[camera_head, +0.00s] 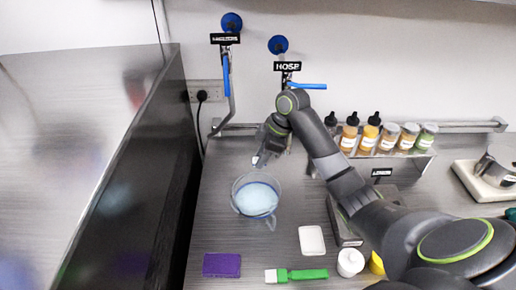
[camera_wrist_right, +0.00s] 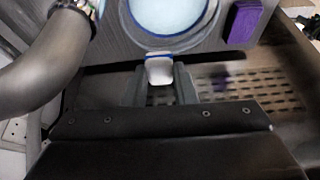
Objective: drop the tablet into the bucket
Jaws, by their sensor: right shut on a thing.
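A small white tablet (camera_wrist_right: 158,71) with a blue edge is held between the two fingers of my right gripper (camera_wrist_right: 158,84). In the head view my right gripper (camera_head: 266,153) is above and just beyond the far side of the bucket, with the pale tip of the tablet (camera_head: 257,160) showing below it. The clear bucket (camera_head: 277,187) stands on the counter and holds pale blue liquid. Its rim (camera_wrist_right: 128,22) also shows at the top of the right wrist view, close ahead of the tablet. My left gripper is not in view.
A purple sponge (camera_head: 222,265), a green-handled brush (camera_head: 302,275) and a white tray (camera_head: 312,240) lie in front of the bucket. Several bottles and jars (camera_head: 368,135) stand on a rack at the back right. A dark machine side (camera_head: 150,190) borders the left.

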